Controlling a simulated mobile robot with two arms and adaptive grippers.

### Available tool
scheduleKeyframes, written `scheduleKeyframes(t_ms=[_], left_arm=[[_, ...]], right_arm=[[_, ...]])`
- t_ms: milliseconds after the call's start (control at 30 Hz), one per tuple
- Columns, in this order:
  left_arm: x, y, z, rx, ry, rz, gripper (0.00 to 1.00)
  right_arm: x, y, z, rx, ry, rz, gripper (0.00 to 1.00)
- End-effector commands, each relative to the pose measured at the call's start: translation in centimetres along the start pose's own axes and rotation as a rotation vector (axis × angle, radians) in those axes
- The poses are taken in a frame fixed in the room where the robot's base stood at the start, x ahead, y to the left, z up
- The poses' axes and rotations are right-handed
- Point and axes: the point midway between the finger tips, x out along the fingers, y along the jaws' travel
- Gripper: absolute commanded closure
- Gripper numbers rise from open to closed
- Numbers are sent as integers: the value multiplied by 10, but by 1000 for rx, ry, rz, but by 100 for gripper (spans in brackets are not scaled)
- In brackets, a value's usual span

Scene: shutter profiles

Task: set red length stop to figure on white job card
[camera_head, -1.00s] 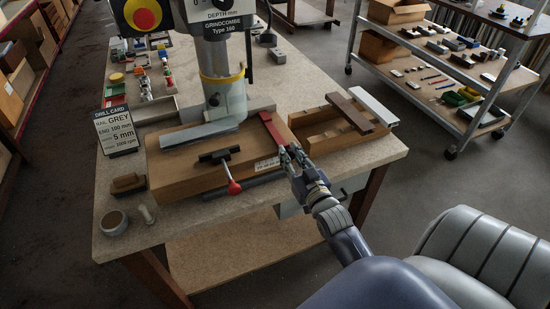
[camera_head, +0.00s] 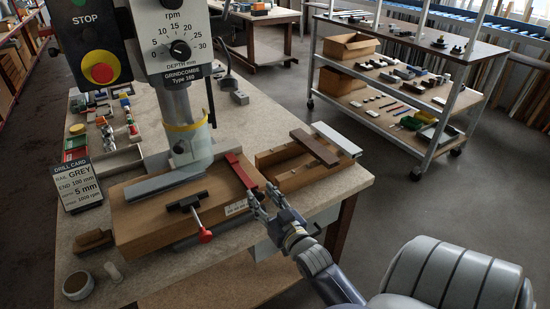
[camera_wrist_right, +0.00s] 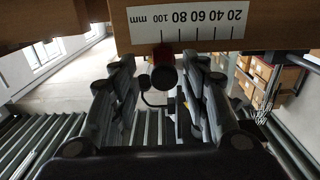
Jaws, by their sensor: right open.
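The red length stop (camera_head: 241,171) lies across the right end of the wooden fixture block (camera_head: 150,226). A white millimetre scale (camera_head: 236,208) is on the block's front face. In the right wrist view the scale (camera_wrist_right: 186,23) reads 20 to 100 mm; a bit of the red stop (camera_wrist_right: 163,52) and a dark round knob (camera_wrist_right: 164,77) show just below its 100 end. The white job card (camera_head: 79,185) at left reads rail GREY, end 100 mm, depth 5 mm. My right gripper (camera_head: 262,197) is open at the stop's front end, its fingers (camera_wrist_right: 164,92) either side of the knob, seemingly apart from it.
The drill press (camera_head: 186,135) stands over the block, with a grey rail (camera_head: 165,184) beneath. A red-knobbed clamp lever (camera_head: 204,235) sticks out in front. A wooden box (camera_head: 288,178) with a brown and a white rail on it adjoins at right. A shelf trolley (camera_head: 400,85) stands behind.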

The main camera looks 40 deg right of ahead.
Motion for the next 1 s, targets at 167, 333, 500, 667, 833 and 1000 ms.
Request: scheduleKeyframes(t_ms=[167,333,500,667,833,1000], left_arm=[[0,0,-1,0,1,0,60],[0,0,-1,1,1,0,60],[0,0,-1,1,1,0,60],[0,0,-1,1,1,0,60],[0,0,-1,1,1,0,60],[0,0,-1,1,1,0,60]], right_arm=[[-32,1,2,0,-5,2,58],[-65,2,1,0,-4,2,58],[-91,2,1,0,-4,3,58],[-104,2,1,0,-2,3,58],[-109,2,0,0,-1,3,58],[-109,2,0,0,0,3,58]])
